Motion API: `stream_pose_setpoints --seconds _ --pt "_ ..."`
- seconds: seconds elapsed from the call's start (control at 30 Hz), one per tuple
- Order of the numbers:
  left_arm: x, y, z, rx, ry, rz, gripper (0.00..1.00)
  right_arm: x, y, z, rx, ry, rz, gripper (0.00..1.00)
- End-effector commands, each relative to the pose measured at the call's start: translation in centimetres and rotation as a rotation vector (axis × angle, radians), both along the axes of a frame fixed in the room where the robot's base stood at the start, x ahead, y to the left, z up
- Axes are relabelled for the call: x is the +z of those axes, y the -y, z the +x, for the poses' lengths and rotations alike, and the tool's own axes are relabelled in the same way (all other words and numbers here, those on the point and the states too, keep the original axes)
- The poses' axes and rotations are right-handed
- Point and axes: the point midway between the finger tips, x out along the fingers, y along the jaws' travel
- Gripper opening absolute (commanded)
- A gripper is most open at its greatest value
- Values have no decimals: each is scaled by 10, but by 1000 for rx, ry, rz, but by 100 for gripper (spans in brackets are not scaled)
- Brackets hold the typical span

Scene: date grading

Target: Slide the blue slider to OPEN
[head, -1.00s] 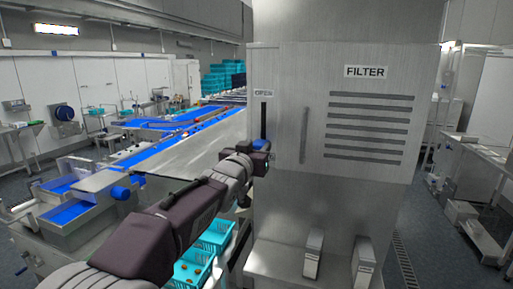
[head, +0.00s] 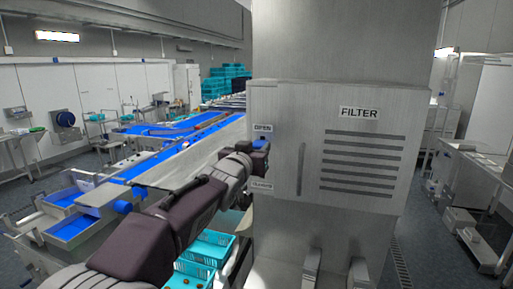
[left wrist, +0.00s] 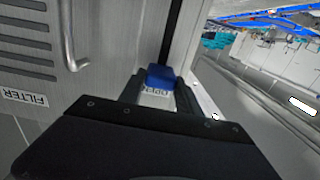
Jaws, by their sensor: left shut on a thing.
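The blue slider (head: 260,143) is on the left part of the front of the steel FILTER cabinet, close below the OPEN label (head: 263,128). My left gripper (head: 262,148) is at the slider and hides part of it. In the left wrist view, the blue slider (left wrist: 160,76) sits between the two fingers of my left gripper (left wrist: 160,86), which is shut on it. The OPEN label (left wrist: 156,91) shows right beside the slider there. The dark slot (left wrist: 174,35) runs away from the slider on the side opposite the label. My right gripper is in neither view.
The cabinet door has a vertical bar handle (head: 301,168) just right of the slider, and a FILTER plate (head: 360,113) above several vent slots. A second label (head: 261,185) sits lower, under my gripper. A conveyor (head: 190,160) and turquoise crates (head: 205,250) stand to the left.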

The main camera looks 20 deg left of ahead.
Motion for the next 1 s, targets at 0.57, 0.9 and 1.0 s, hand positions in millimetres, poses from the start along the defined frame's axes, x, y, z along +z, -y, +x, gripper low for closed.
stream_pose_setpoints --seconds 0.57,0.9,1.0 --pt "5 0 -2 -1 17 -1 62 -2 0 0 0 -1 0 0" --pt "7 -2 -63 -1 22 -1 62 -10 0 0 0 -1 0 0" --pt "8 -3 -80 -1 21 -1 62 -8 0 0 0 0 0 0"
